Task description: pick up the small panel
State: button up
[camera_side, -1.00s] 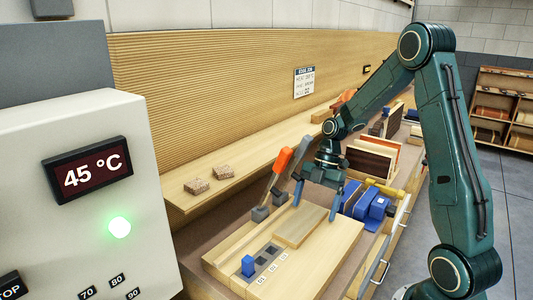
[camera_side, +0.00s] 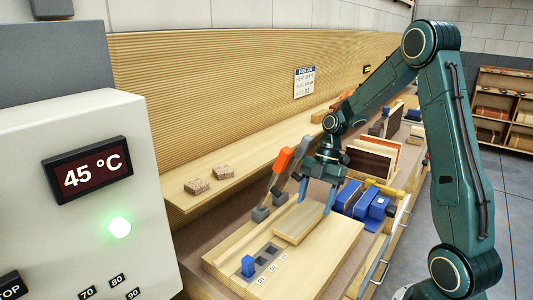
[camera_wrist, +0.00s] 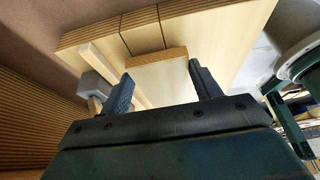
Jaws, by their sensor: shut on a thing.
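The small panel (camera_side: 298,224) is a thin pale wooden board with a browner edge. In the wrist view the panel (camera_wrist: 165,82) lies between the two dark fingers of my gripper (camera_wrist: 161,69). I cannot tell whether the panel is clear of the board.
A blue peg (camera_side: 248,266) stands in the slotted strip. Two brown blocks (camera_side: 197,186) lie on the shelf. The control box reads 45 °C.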

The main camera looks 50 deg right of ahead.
jog(key=shift+r, duration=0.9)
jog(key=shift+s+r, duration=0.25)
jog(key=s, duration=1.7)
jog(key=shift+s, duration=0.25)
jog(key=shift+d, duration=0.1)
